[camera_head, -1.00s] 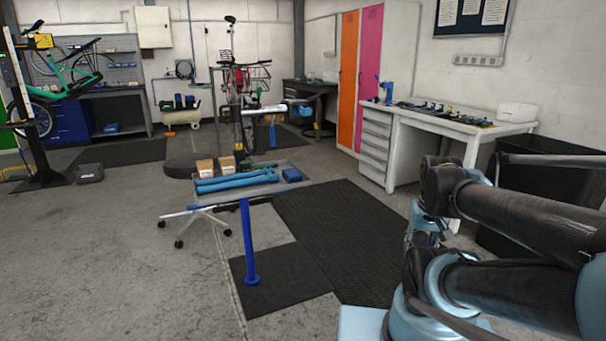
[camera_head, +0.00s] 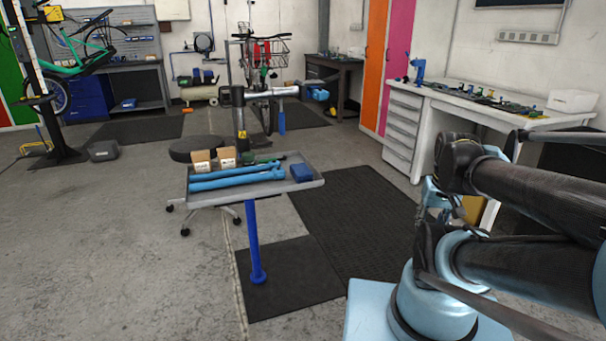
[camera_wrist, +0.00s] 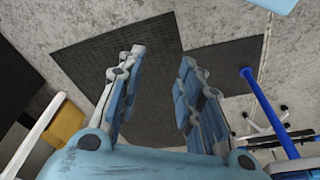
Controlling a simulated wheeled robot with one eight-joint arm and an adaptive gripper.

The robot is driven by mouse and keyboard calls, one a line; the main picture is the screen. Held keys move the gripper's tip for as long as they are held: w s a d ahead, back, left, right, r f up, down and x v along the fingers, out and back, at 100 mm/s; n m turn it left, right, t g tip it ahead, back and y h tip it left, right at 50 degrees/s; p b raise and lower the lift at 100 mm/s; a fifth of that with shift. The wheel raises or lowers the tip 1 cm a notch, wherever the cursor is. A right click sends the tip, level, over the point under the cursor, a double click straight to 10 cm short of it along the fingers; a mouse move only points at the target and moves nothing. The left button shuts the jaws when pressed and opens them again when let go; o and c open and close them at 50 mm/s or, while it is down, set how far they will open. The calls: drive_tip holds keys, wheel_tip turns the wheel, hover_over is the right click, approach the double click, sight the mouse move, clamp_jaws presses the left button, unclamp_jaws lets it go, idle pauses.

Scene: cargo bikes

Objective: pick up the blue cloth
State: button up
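I cannot make out the cloth in the wrist view.
Cardboard boxes (camera_head: 228,157) sit at the tray's back. A white workbench (camera_head: 500,112) stands at the right. The floor at left is open.

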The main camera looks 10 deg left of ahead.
drive_tip(key=o, duration=0.5)
drive_tip(key=shift+s+r, duration=0.15)
drive_tip(key=shift+s, duration=0.05)
drive_tip(key=o, duration=0.9)
drive_tip(key=shift+w+a+r+n, duration=0.2)
drive_tip(key=shift+a+r+n, duration=0.1)
drive_tip(key=shift+r, duration=0.2)
drive_tip(key=shift+w+a+r+n, duration=0.15)
drive_tip(key=shift+a+r+n, duration=0.15)
drive_tip(key=shift+r, duration=0.2)
drive_tip(key=shift+o, duration=1)
drive_tip(key=w+a+r+n, duration=0.2)
drive_tip(key=w+r, duration=0.1)
drive_tip(key=shift+r+y, duration=0.1)
drive_tip(key=shift+y, duration=0.3)
drive_tip(key=w+a+r+n+g+y, duration=0.2)
drive_tip(key=w+a+r+n, duration=0.6)
drive_tip(key=w+a, duration=0.2)
wheel_tip(320, 180, up, 4)
drive_tip(key=n+g+y, duration=0.1)
drive_tip(key=n+g, duration=0.2)
drive_tip(key=n, duration=1)
hover_over(302, 168)
drive_tip(key=w+d, duration=0.3)
drive_tip(key=d, duration=0.2)
drive_tip(key=x, duration=1.7)
drive_tip(key=shift+w+d+f, duration=0.15)
drive_tip(key=shift+w+f, duration=0.05)
drive_tip(key=shift+w, duration=0.15)
